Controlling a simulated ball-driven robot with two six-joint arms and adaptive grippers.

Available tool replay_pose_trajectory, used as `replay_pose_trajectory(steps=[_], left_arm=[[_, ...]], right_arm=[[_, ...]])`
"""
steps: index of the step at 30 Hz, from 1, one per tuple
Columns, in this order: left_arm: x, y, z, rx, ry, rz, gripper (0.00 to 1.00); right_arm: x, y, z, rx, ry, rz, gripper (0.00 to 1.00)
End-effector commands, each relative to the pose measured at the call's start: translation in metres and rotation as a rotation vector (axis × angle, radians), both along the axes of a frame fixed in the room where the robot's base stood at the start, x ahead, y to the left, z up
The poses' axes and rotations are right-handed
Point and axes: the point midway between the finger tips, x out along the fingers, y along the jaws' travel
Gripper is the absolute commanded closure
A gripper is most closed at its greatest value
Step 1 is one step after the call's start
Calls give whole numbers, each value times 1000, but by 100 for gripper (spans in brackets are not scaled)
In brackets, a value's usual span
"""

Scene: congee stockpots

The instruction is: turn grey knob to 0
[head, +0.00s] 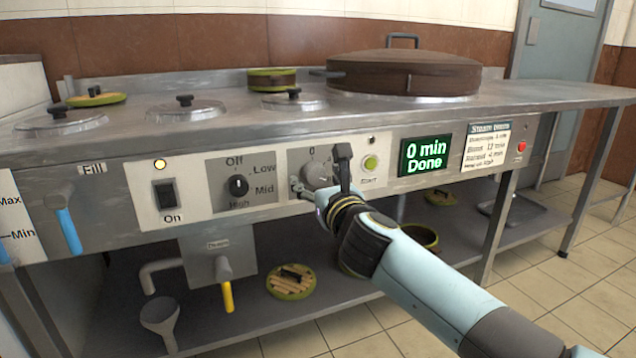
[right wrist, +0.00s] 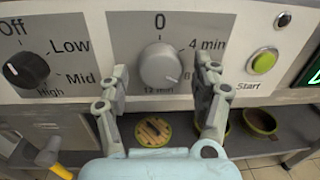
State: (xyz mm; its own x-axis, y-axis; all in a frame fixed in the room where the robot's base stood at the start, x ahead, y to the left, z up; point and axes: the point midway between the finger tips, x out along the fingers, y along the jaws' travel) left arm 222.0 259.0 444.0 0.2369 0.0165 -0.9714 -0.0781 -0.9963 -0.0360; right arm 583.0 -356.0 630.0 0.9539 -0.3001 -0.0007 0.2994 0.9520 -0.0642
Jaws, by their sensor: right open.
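The grey knob (head: 318,174) sits on a grey dial plate on the stove's front panel. In the right wrist view the grey knob (right wrist: 161,66) has 0 printed above it, 4 min at upper right, a partly hidden 8 at lower right and 12 min below. My right gripper (head: 322,176) is open in front of the dial. In the right wrist view my right gripper (right wrist: 162,72) has one finger on each side of the knob, with gaps showing. My left gripper is not in view.
A black knob (head: 238,186) marked Off, Low, Mid, High is left of the dial. A green start button (head: 370,163) and a display (head: 425,155) reading "0 min Done" are right. A blue lever (head: 69,230) and yellow-handled tap (head: 227,290) stick out at left.

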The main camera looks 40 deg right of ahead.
Motion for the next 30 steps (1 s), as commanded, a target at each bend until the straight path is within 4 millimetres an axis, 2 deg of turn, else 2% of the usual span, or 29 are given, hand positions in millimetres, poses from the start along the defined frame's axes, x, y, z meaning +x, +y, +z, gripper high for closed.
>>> replay_pose_trajectory(steps=[7,18,20,30], left_arm=[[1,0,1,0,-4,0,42],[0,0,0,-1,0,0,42],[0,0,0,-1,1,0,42],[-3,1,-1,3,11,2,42]], right_arm=[[0,0,0,0,0,0,36],[0,0,0,0,0,0,84],[0,0,0,0,0,0,90],[0,0,2,-57,13,0,90]])
